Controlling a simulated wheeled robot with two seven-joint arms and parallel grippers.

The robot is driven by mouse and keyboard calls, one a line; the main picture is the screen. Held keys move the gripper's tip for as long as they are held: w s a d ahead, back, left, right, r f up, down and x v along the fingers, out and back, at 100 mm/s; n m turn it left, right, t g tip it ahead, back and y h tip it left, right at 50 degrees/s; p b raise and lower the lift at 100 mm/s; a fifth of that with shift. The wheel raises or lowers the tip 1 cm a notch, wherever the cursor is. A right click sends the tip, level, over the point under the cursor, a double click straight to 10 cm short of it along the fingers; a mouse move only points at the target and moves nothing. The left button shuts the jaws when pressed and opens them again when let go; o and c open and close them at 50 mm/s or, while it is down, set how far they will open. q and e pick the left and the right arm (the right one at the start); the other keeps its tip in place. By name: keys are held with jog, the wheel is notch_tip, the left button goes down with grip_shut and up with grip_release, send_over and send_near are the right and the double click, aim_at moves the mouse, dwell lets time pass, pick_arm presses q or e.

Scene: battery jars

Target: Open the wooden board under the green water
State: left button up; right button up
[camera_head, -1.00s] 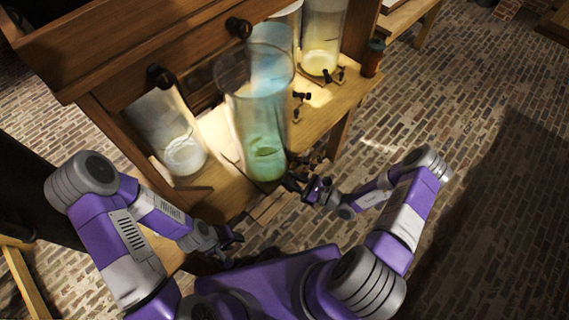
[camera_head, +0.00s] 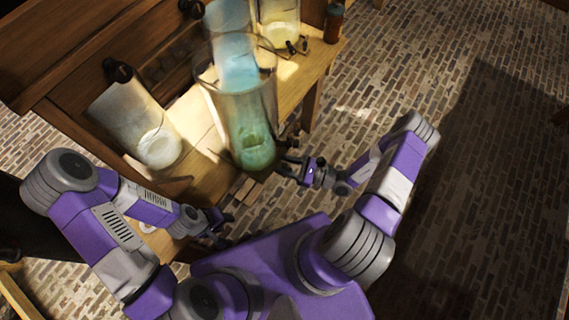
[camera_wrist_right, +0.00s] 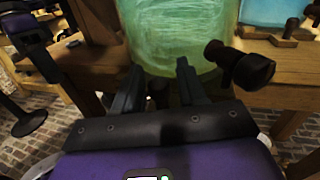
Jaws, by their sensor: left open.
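The tall glass jar with green water (camera_head: 252,140) stands at the front edge of the wooden bench. It also shows close up in the right wrist view (camera_wrist_right: 185,35). I cannot clearly make out a separate board under it; the bench wood (camera_wrist_right: 285,100) shows below and beside it. My right gripper (camera_head: 284,165) is at the front right of the jar's foot. In the right wrist view its fingers (camera_wrist_right: 157,70) are apart, with nothing seen held, pointing towards the jar's base. My left gripper (camera_head: 224,218) is open in front of the bench, left of and lower than the jar.
A dark knobbed valve (camera_wrist_right: 240,66) sticks out just right of the right fingers. A pale jar (camera_head: 148,130) stands left on the bench, a blue one (camera_head: 232,55) behind, a yellow one (camera_head: 281,25) further back. The brick floor (camera_head: 400,90) to the right is clear.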

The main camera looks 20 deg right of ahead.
jog(key=shift+o, duration=0.3)
jog(key=shift+s, duration=0.1)
jog(key=v, duration=0.7)
jog(key=shift+d, duration=0.15)
jog(key=shift+s, duration=0.1)
jog(key=s+a+f+n+g+h, duration=0.25)
jog(key=s+a+n+g, duration=0.3)
jog(key=n+g, duration=0.3)
jog(key=s+a+f+n+g+h, duration=0.2)
jog(key=s+a+n+g+h, duration=0.25)
jog(key=s+n+g, duration=0.35)
jog(key=w+a+r+n+t+h, duration=0.1)
jog(key=w+a+n+t+h, duration=0.1)
jog(key=w+n+t, duration=0.3)
jog(key=w+n, duration=0.1)
jog(key=w, duration=0.2)
jog(key=shift+w+r, duration=0.15)
jog(key=shift+w, duration=0.05)
